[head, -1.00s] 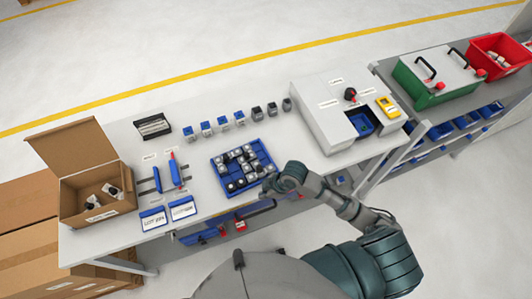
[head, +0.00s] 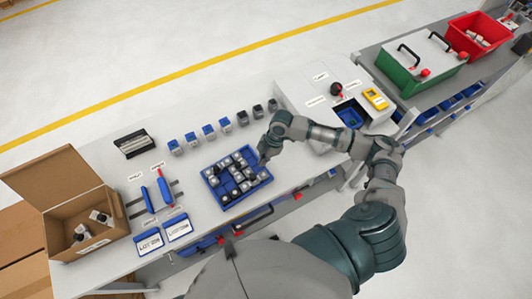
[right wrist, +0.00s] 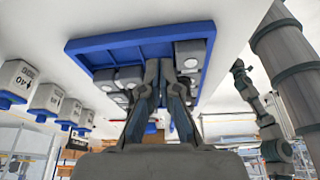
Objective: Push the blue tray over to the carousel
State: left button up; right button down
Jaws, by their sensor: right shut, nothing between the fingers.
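The blue tray (head: 248,193) lies on the white bench with several grey and dark blocks in it; some cells are empty. My right gripper (head: 264,159) is at the tray's right end, in front of part of it. In the right wrist view the shut, empty fingers (right wrist: 162,85) stand in front of the tray (right wrist: 125,45); I cannot tell whether they touch it. No part is clearly recognisable as the carousel; a white machine (head: 311,77) with a black knob and a blue opening (head: 350,115) stands at the bench's right end. My left gripper is out of view.
Several small blue and grey containers (head: 208,131) stand in a row behind the tray. Blue-labelled holders (head: 149,242) and a cardboard box (head: 80,220) are to the left. Bare bench lies between tray and machine, partly under my right arm.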

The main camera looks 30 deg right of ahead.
aim_at(260, 169)
jog(key=x, duration=0.3)
jog(key=shift+w+f, duration=0.15)
jog(key=shift+d+f, duration=0.1)
jog(key=shift+f, duration=0.05)
jog(key=shift+d, duration=0.35)
jog(key=d+p, duration=0.2)
jog(key=d, duration=0.8)
jog(key=shift+w+d, duration=0.15)
jog(key=shift+d, duration=0.05)
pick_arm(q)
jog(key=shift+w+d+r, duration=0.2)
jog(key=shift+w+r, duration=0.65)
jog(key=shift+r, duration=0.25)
pick_arm(e)
jog(key=shift+a, duration=0.2)
